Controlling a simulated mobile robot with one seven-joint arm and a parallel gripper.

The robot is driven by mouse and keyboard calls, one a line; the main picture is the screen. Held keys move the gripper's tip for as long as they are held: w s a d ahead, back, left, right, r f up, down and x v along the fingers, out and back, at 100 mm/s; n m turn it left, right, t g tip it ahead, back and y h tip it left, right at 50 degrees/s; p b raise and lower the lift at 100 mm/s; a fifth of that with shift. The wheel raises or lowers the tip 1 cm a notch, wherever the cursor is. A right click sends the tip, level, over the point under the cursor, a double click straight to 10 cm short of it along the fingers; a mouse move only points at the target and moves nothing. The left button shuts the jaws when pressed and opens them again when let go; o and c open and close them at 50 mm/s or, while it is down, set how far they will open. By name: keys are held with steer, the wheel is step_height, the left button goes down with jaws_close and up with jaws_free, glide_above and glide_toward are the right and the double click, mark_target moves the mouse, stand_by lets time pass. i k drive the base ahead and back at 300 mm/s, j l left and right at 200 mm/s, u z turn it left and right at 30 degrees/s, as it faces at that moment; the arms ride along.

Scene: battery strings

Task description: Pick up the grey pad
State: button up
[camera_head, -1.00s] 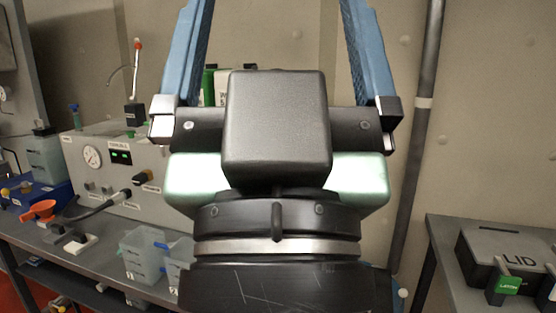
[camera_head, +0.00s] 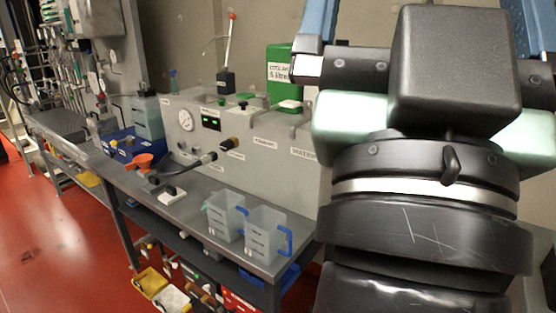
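I cannot make out a grey pad in the head view. My gripper (camera_head: 425,20) is at the upper right, seen from behind, with its dark body filling much of that side. Its two blue fingers stand wide apart, so it looks open. The fingertips are cut off by the top edge, and nothing shows held between the visible parts of the fingers. The gripper hides the right part of the scene.
A grey metal bench (camera_head: 130,183) runs along the wall. On it are a grey machine with a gauge (camera_head: 186,119), an orange funnel (camera_head: 139,163), a white block (camera_head: 172,194), and two clear jugs (camera_head: 265,234). Red floor (camera_head: 60,250) is open at left.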

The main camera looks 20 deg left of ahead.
mark_target(155, 184)
steer(key=i+j, duration=0.2)
steer(key=j, duration=0.2)
steer(key=i+j, duration=0.2)
steer(key=j, duration=0.2)
steer(key=i+j, duration=0.25)
steer(key=j, duration=0.15)
steer(key=i+j, duration=0.2)
steer(key=j, duration=0.2)
steer(key=i+j, duration=0.2)
steer(key=j, duration=0.15)
steer(key=i+j, duration=0.2)
steer(key=j, duration=0.2)
steer(key=i+j, duration=0.85)
steer(key=j+u, duration=0.05)
steer(key=j, duration=0.05)
